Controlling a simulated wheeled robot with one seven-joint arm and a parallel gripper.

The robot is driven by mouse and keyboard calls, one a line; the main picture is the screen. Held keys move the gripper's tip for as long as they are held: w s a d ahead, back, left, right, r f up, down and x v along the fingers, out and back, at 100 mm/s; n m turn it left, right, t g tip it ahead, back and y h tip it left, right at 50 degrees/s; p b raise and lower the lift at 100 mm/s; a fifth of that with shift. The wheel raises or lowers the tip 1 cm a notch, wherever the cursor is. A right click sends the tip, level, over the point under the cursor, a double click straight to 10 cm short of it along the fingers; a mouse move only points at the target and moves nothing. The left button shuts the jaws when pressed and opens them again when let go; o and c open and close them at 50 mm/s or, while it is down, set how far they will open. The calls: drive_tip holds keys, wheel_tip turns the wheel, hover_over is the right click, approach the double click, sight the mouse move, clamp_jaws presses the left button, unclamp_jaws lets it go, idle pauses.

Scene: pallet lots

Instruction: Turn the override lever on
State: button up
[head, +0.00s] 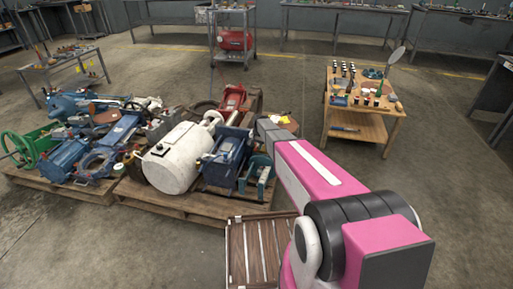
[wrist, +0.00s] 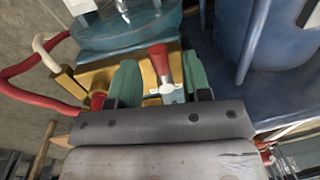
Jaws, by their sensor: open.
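A short lever with a red grip (wrist: 158,62) and a pale metal base shows in the wrist view, on a yellow-brown body (wrist: 100,77). A small white label is beside its base. I take it for the override lever; the label is too small to read. My gripper (wrist: 160,80) is open, its two green fingers on either side of the lever, with gaps visible on both sides. Whether the fingers are level with it in depth I cannot tell. In the head view my arm reaches over the pallet's right part, and the lever cannot be made out there.
A teal part (wrist: 125,30) and a large blue housing (wrist: 255,40) stand close around the lever. A bent red handle (wrist: 40,75) is at left. In the head view, a white tank (head: 172,160) and blue machines crowd the pallet (head: 170,203). A wooden cart (head: 362,125) stands right.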

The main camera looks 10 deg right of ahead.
drive_tip(key=shift+f, duration=0.45)
clamp_jaws()
